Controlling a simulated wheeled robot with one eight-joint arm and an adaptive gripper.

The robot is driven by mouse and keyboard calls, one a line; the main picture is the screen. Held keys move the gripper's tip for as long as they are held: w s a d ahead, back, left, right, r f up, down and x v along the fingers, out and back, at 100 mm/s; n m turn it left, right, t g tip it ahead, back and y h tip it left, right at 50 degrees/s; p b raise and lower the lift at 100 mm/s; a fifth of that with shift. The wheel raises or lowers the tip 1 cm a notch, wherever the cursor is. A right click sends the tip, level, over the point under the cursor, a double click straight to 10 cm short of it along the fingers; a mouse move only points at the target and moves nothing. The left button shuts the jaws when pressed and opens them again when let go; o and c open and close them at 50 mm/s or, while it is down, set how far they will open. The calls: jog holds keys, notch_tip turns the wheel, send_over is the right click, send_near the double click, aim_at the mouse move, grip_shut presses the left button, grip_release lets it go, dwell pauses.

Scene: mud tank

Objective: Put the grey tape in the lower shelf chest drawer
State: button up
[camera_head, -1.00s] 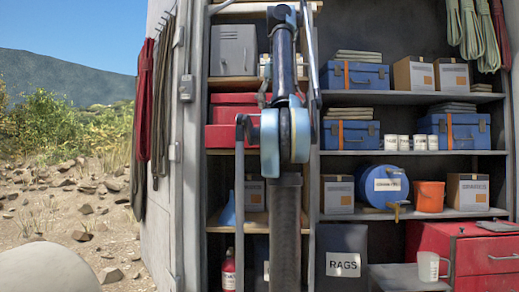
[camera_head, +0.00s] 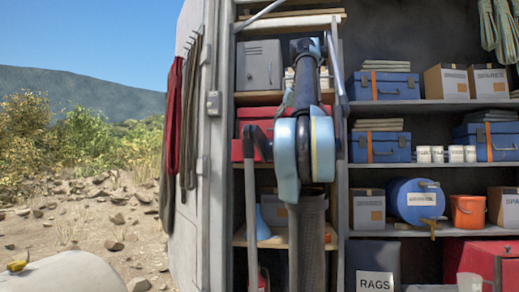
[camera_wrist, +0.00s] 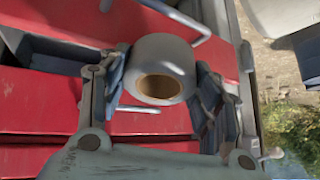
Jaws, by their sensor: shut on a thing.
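The grey tape (camera_wrist: 163,52) is a thick roll with a brown cardboard core, seen in the wrist view. My gripper (camera_wrist: 160,90) is shut on it, one dark finger pad on each side. A red chest (camera_wrist: 60,113) with pale bar handles lies behind the tape in that view. A dark gap (camera_wrist: 52,56) at its left looks like an open drawer. I cannot tell whether the tape touches the chest. In the head view, a red chest (camera_head: 258,112) on the shelf is partly hidden by my arm; my gripper is not clear there.
Shelves at right hold blue cases (camera_head: 384,86), cardboard boxes (camera_head: 446,81), a blue barrel (camera_head: 414,199) and an orange bucket (camera_head: 467,211). A larger red cabinet (camera_head: 470,255) stands low at right. A ladder-like metal post (camera_head: 250,215) stands before the shelf. Open rocky ground is at left.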

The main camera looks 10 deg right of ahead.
jog(key=shift+w+a+f, duration=0.95)
jog(key=shift+w+a, duration=0.3)
jog(key=shift+w, duration=1.1)
jog(key=shift+w+a+f, duration=0.9)
jog(key=shift+w+a, duration=0.3)
jog(key=shift+w, duration=1.15)
jog(key=shift+w+a+f, duration=0.95)
jog(key=shift+w+a, duration=0.3)
jog(key=shift+w, duration=1.1)
jog(key=shift+w+a+r+g+h, duration=0.1)
jog(key=shift+w+g+h, duration=0.2)
jog(key=shift+g, duration=0.5)
jog(key=shift+w+a+r+g+h, duration=0.1)
jog(key=shift+g+h, duration=0.3)
jog(key=shift+g, duration=0.4)
jog(key=shift+f+g, duration=0.3)
jog(key=shift+f, duration=0.55)
jog(key=shift+f, duration=0.6)
jog(key=o, duration=1.2)
